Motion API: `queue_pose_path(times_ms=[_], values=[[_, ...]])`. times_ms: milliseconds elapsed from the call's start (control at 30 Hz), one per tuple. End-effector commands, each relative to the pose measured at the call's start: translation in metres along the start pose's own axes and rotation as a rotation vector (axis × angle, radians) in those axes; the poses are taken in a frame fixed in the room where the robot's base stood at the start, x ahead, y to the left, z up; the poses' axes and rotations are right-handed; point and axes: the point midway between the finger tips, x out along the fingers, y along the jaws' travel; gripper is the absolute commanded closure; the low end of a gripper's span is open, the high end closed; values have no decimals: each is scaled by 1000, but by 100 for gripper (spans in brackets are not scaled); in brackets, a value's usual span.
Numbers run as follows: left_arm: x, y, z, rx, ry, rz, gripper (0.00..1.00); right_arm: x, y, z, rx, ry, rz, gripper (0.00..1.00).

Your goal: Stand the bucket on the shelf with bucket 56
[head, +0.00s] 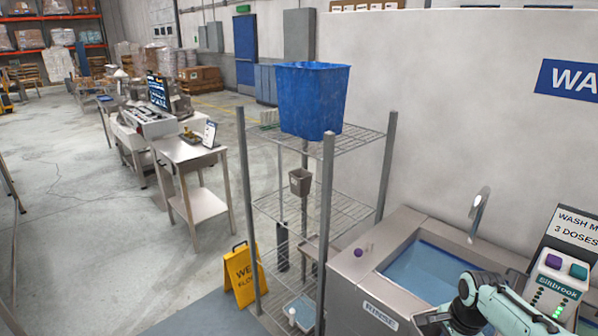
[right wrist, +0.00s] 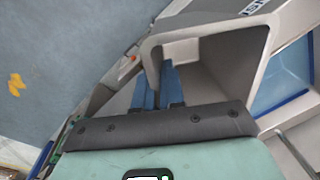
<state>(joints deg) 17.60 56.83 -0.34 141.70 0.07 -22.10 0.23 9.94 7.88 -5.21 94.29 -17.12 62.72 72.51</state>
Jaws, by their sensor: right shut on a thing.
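My right gripper (right wrist: 160,85) is shut on a grey bucket (right wrist: 225,48) in the right wrist view. Its blue fingers show at the bucket's open mouth. In the head view my right arm comes in at the lower right by the sink, and the held bucket does not show there. A wire shelf rack (head: 388,165) stands left of the sink. A small grey-brown bucket (head: 300,182) appears upright at its middle level. No number is readable on either bucket. My left gripper is not in view.
A large blue bin (head: 312,100) stands on the rack's top level. A rinse sink (head: 345,275) with a tap (head: 479,212) and a small purple ball (head: 358,252) is right of the rack. A yellow wet-floor sign (head: 241,276) stands left of the rack.

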Motion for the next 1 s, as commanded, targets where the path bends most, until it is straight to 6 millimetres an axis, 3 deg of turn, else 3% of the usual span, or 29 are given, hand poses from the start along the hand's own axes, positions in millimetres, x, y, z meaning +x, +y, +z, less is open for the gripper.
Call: queue_pose_path(times_ms=[267,500,700,1000], values=[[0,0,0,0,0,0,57,51,-24,51,-423,-34,17,100],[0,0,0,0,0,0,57,114,-39,124,-984,-85,18,100],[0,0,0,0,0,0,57,148,-39,170,-1338,-118,1,100],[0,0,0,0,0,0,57,159,-38,184,-1458,-129,-8,100]])
